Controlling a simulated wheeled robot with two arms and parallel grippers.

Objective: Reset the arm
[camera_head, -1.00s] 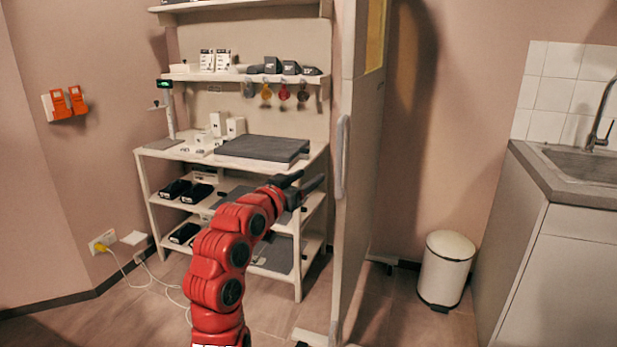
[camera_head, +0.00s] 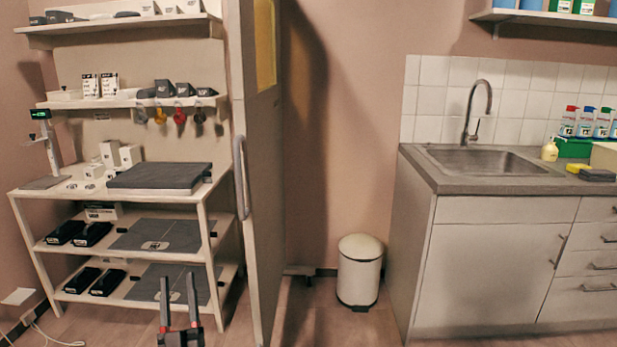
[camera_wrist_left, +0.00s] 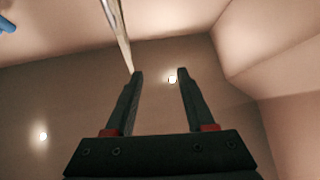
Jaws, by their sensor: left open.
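My left gripper (camera_head: 178,303) shows at the bottom of the head view, in front of the lower shelves of the rack. Its two dark fingers point up and stand apart, with nothing between them. In the left wrist view the open fingers (camera_wrist_left: 160,75) point at a bare, pinkish surface with small bright lights. The rest of the left arm is below the picture edge. My right gripper is in neither view.
A shelf rack (camera_head: 130,195) with boxes and grey pads stands at the left. A panel with a handle (camera_head: 241,178) stands beside it. A white bin (camera_head: 359,271) and a sink counter (camera_head: 490,185) are to the right, with open floor in front of the bin.

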